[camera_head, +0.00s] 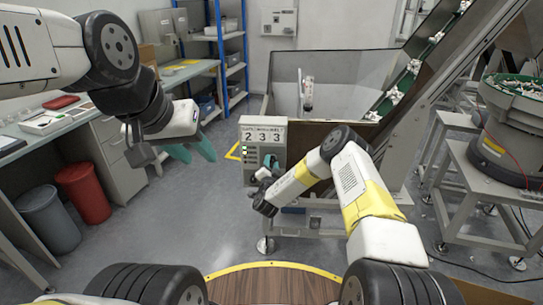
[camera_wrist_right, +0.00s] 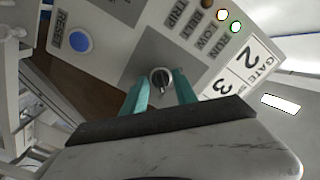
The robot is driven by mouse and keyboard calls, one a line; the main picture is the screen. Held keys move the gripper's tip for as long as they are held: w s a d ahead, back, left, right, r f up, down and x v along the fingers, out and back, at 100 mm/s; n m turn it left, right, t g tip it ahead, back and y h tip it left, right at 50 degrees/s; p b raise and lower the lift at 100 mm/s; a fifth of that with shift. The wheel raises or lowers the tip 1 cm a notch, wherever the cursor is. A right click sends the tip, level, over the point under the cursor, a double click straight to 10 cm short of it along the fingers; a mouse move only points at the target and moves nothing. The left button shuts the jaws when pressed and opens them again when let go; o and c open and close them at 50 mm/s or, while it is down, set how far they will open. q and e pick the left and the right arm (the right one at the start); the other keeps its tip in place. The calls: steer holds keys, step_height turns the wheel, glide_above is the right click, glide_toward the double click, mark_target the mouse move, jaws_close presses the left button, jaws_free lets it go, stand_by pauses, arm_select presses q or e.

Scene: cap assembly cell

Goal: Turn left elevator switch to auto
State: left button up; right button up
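A grey control panel (camera_head: 248,128) with number cards reading 2 3 3 stands in the middle of the head view. In the right wrist view a dark rotary switch (camera_wrist_right: 161,79) sits on the panel face; its handle lies roughly along the picture's vertical, and I cannot read its position label. My right gripper (camera_wrist_right: 159,88) points at the panel, its teal fingers apart on either side of the switch with gaps visible. In the head view this gripper is partly hidden at the panel front. My left gripper (camera_head: 192,150) is open and empty, left of the panel, away from it.
In the right wrist view a blue reset button (camera_wrist_right: 80,41) and lit lamps (camera_wrist_right: 235,27) are on the panel. An inclined conveyor (camera_head: 408,80) and hopper (camera_head: 340,75) stand behind. A parts feeder (camera_head: 515,130) is at right, a workbench (camera_head: 75,122) and red bin (camera_head: 84,192) at left.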

jaws_close()
steer(key=shift+n, duration=0.4)
steer(key=shift+d+f+n, duration=0.1)
steer(key=shift+d+n, duration=0.05)
steer(key=shift+n, duration=3.85)
steer(key=shift+o, duration=2.2)
jaws_free()
